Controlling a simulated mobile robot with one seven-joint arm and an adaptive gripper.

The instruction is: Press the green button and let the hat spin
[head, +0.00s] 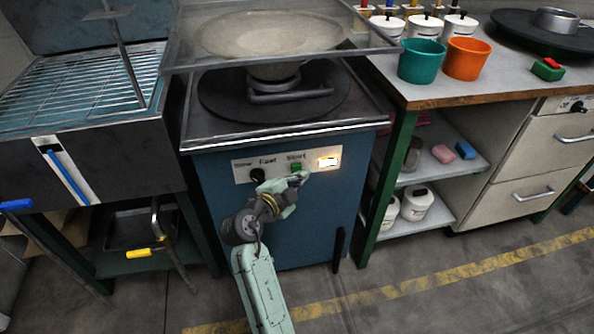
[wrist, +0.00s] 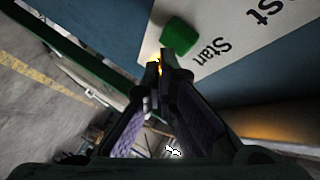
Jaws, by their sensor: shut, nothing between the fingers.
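The green button (head: 296,167) sits on the light control panel of the blue press, under the label "Start". In the wrist view the green button (wrist: 180,36) shows just beyond the fingertips. My gripper (head: 300,178) is shut and empty, in front of the panel just below and right of the button. In the wrist view its fingertips (wrist: 168,68) are together close to the button; I cannot tell whether they touch it. The hat (head: 270,34), a pale disc with a crown pointing down, sits above the dark round plate (head: 222,100) on the press top.
A black knob (head: 257,175) and a lit switch (head: 328,162) flank the button. At right, a bench holds a teal pot (head: 421,61), an orange pot (head: 466,58) and a red-and-green button box (head: 547,69). A metal sink unit (head: 80,130) stands at left. The floor in front is clear.

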